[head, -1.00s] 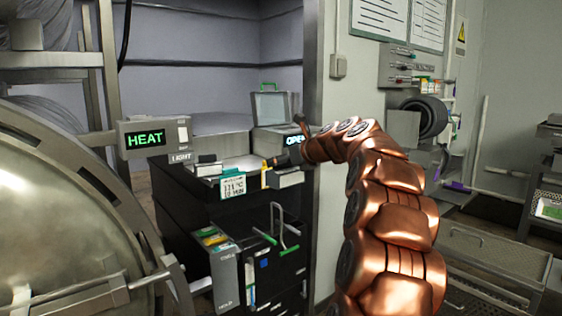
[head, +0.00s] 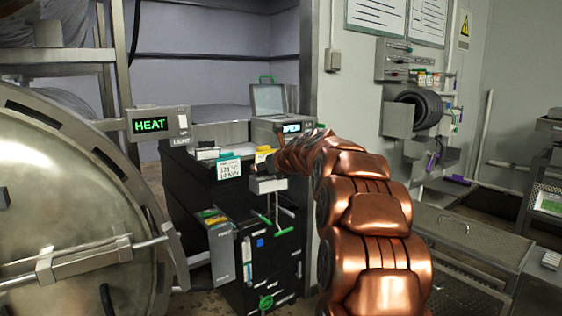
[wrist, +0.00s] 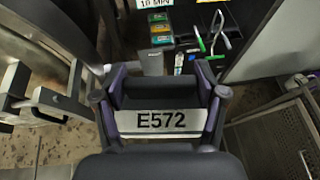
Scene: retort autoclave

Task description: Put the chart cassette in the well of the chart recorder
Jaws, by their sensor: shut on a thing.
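My gripper (wrist: 162,104) is shut on a dark grey block with a white label reading E572, which I take to be the chart cassette (wrist: 162,122). In the head view the cassette (head: 268,184) hangs from my gripper in front of the black cabinet's upper part, below its top. The grey box with a raised lid (head: 268,100) and a lit display, apparently the chart recorder (head: 262,130), stands behind and above, left of the wall edge. The inside of its well is not visible, and my arm covers part of its right side.
The black cabinet (head: 195,190) carries a 121 °C card (head: 229,169), a yellow item (head: 265,152), a side bin (head: 221,254) and green-tipped hooks (head: 283,231). A round vessel door (head: 70,200) and HEAT box (head: 151,126) stand left. Mesh benches (head: 470,240) lie right.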

